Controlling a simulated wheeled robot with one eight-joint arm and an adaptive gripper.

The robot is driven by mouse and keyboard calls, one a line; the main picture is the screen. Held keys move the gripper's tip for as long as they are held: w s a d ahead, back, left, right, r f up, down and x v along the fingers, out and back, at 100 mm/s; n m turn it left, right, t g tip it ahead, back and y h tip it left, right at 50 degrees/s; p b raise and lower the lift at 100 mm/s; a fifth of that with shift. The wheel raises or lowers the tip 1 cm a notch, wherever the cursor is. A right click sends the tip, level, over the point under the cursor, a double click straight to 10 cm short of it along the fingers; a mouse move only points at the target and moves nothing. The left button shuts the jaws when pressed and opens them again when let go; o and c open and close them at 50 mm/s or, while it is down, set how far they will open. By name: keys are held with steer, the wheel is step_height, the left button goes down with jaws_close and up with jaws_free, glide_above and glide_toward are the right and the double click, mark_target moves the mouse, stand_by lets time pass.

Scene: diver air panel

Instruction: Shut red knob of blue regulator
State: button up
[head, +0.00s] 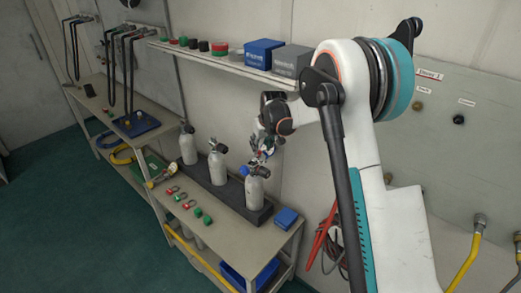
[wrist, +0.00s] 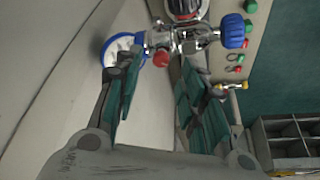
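The blue regulator (wrist: 188,38) is a chrome body with a blue-rimmed gauge (wrist: 122,48) on the left and a blue knob (wrist: 235,30) on the right in the wrist view. Its red knob (wrist: 162,58) points toward my gripper (wrist: 155,85), between and just beyond the fingertips. The two teal-padded fingers are apart, with nothing held between them. The left fingertip is close to the gauge; I cannot tell whether they touch. In the head view my gripper (head: 263,150) is over the rightmost grey cylinder (head: 256,190), and partly hides the regulator there.
Two more grey cylinders (head: 188,150) stand to the left in the dark rack (head: 225,192). A shelf (head: 220,64) with blue and grey boxes runs above. Small red and green pieces (head: 185,203) and a blue box (head: 287,218) lie on the bench.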

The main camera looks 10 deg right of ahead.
mark_target(260, 153)
steer(key=shift+x, duration=1.2)
steer(key=shift+s, duration=0.1)
jaws_close()
